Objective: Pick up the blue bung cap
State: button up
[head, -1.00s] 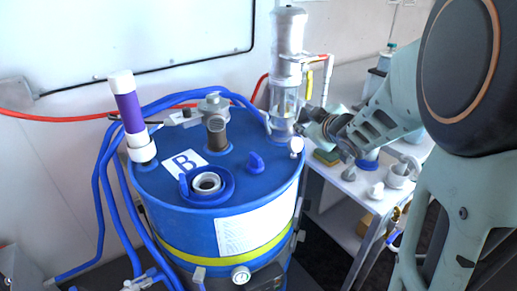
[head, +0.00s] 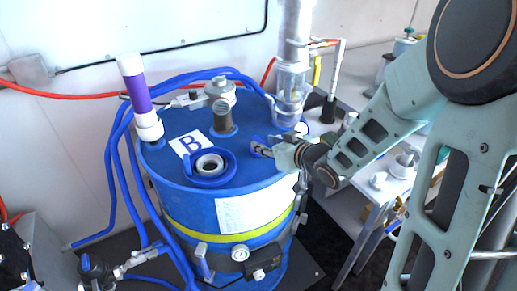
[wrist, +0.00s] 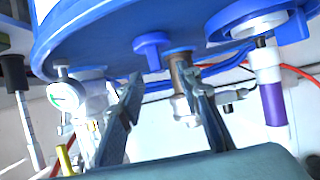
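The blue bung cap (head: 256,140) sits on top of the blue drum (head: 180,200), right of the open white-rimmed port. In the head view it is partly hidden by my gripper (head: 262,150), which is right at it. In the wrist view, which looks upside down, the cap (wrist: 152,46) stands out from the drum lid (wrist: 100,38), just beyond the fingertips. My gripper (wrist: 162,84) is open there, its two fingers apart with nothing between them. I cannot tell whether a finger touches the cap.
A brown-necked valve fitting (head: 222,115) stands behind the cap. A clear cylinder (head: 291,85) rises close behind my gripper. A purple-and-white tube (head: 136,92) and blue hoses are at left. A white side table (head: 375,195) stands at right.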

aim_at(259, 140)
jog(key=shift+x, duration=2.65)
jog(key=shift+w+d+r, duration=0.1)
jog(key=shift+w+r, duration=0.05)
jog(key=shift+w, duration=0.05)
grip_shut()
